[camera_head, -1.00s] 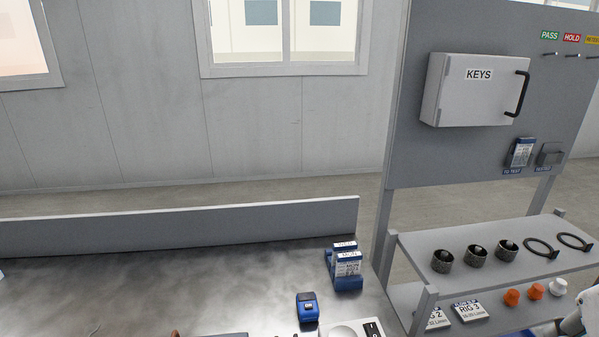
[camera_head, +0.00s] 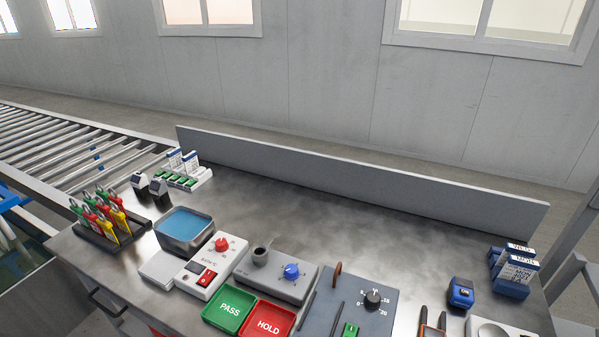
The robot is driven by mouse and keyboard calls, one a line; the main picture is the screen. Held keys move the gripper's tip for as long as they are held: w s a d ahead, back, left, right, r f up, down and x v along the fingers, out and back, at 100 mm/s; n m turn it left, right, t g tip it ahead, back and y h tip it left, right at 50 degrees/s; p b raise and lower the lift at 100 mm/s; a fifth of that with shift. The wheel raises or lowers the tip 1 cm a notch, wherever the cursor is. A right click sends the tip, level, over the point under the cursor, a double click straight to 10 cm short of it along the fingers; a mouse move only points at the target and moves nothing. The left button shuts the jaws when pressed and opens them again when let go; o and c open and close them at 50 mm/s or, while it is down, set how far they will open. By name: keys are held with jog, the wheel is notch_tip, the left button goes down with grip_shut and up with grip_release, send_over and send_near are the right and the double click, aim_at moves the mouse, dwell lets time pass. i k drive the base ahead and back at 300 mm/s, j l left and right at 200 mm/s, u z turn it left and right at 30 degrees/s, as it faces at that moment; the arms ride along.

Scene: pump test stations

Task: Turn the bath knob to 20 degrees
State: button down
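The water bath (camera_head: 185,226), an open metal tub with blue liquid, stands on the left part of the bench. Joined to its right is a white control box (camera_head: 211,268). A red knob (camera_head: 222,244) sits on the box's upper part, with small marks around it too fine to read. A red switch (camera_head: 206,278) is below it. The knob's pointer angle cannot be made out at this size. My gripper is not in view.
Right of the box are a grey unit with a blue knob (camera_head: 291,271) and a dark panel with a black numbered knob (camera_head: 372,298). Green PASS (camera_head: 229,309) and red HOLD (camera_head: 267,320) trays lie in front. Colored clips stand in a rack (camera_head: 97,232) at left. The bench's back middle is clear.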

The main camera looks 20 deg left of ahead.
aim_at(222, 245)
jog(key=l+u, duration=0.1)
jog(key=u, duration=0.4)
jog(key=k+u, duration=0.15)
jog(key=u, duration=0.3)
jog(key=k+l+u, duration=0.1)
jog(key=u, duration=0.4)
jog(key=i+u, duration=0.1)
jog(key=i, duration=0.2)
jog(key=i+j, duration=0.1)
jog(key=j, duration=0.25)
jog(key=i+j, duration=0.1)
jog(key=j, duration=0.25)
jog(key=i+j+u, duration=0.1)
jog(key=i+j, duration=0.55)
